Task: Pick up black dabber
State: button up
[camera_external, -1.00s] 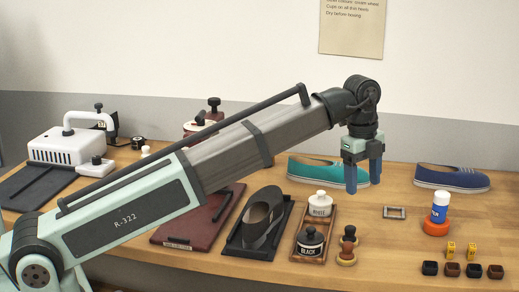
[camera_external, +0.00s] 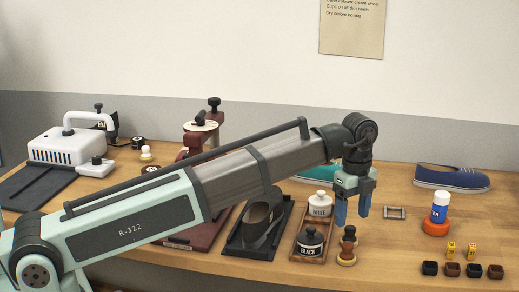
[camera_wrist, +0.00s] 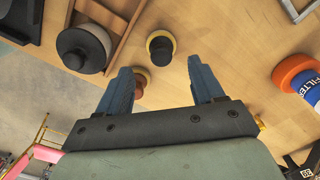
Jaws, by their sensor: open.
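The black dabber (camera_wrist: 161,48) stands on the bench in the wrist view, with a dark top over a yellowish base. A brown-topped dabber (camera_wrist: 141,82) stands close beside it, partly hidden by the left finger. In the external view the two dabbers overlap, right of the jar tray, and their colours are hard to separate. My gripper (camera_external: 353,209) is open and empty, pointing down above and slightly behind the dabbers. In the wrist view the black dabber lies beyond and between the fingertips (camera_wrist: 160,68), apart from them.
A black-lidded jar (camera_external: 310,242) and a white jar (camera_external: 319,204) sit in a wooden tray left of the dabbers. A metal frame (camera_external: 395,213), a blue-and-white bottle (camera_external: 440,207) on an orange base and several small blocks (camera_external: 452,269) are to the right. Bare bench lies between.

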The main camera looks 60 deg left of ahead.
aim_at(351, 227)
jog(key=shift+w+a+f, duration=0.1)
jog(key=shift+a+f, duration=0.05)
jog(key=shift+f, duration=2.45)
jog(key=c, duration=1.1)
jog(key=shift+r, duration=0.15)
